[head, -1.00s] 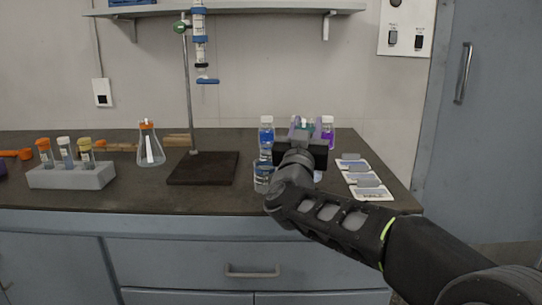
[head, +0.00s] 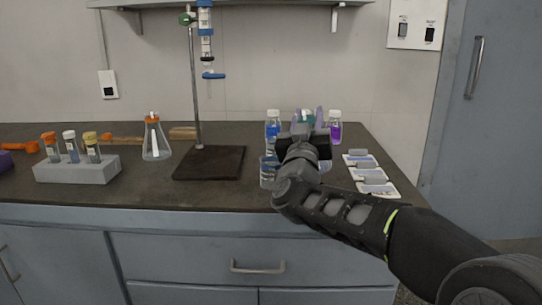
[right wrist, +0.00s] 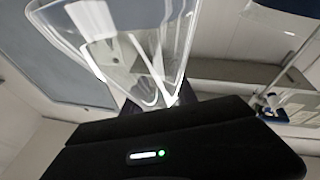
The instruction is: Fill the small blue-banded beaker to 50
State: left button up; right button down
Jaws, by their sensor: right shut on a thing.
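My right gripper (head: 305,128) is over the right part of the bench, among the bottles. It is shut on a clear glass vessel (right wrist: 125,40), which fills the top of the right wrist view. The vessel's markings and any band cannot be made out, and my gripper mostly hides it in the head view. A small clear container with blue marking (head: 267,172) stands on the bench just left of my right wrist. It is partly hidden, and I cannot tell whether it is the small blue-banded beaker. My left gripper is not in view.
Blue (head: 273,128) and purple (head: 335,128) bottles stand around my gripper. Labelled cards (head: 375,189) lie at the right. A burette (head: 206,35) hangs over its dark stand base (head: 209,163). An orange-capped flask (head: 155,142) and a tube rack (head: 77,170) are left.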

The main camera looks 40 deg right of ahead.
jog(key=w+a+n+t+y+p, duration=0.1)
jog(key=n+p, duration=0.1)
jog(key=n, duration=0.1)
jog(key=w+a+n+t+y+p, duration=0.1)
jog(key=n+p, duration=0.1)
jog(key=n, duration=0.2)
jog(key=w+a+n+t+y+p, duration=0.1)
jog(key=n+y+p, duration=0.1)
jog(key=n, duration=0.1)
jog(key=shift+w+a+r+n, duration=0.1)
jog(key=shift+w+a+n, duration=0.1)
jog(key=shift+a+n, duration=0.1)
jog(key=shift+w+a+f+n+y+p, duration=0.1)
jog(key=shift+f+n+y+p, duration=0.45)
jog(key=shift+n, duration=0.4)
jog(key=shift+f+n+y+p, duration=0.3)
jog(key=shift+n+p, duration=0.35)
jog(key=shift+n, duration=0.3)
dwell(2.6)
jog(key=shift+f+n+y+p, duration=0.35)
jog(key=shift+f+n+p, duration=0.3)
jog(key=shift+n, duration=0.25)
dwell(1.3)
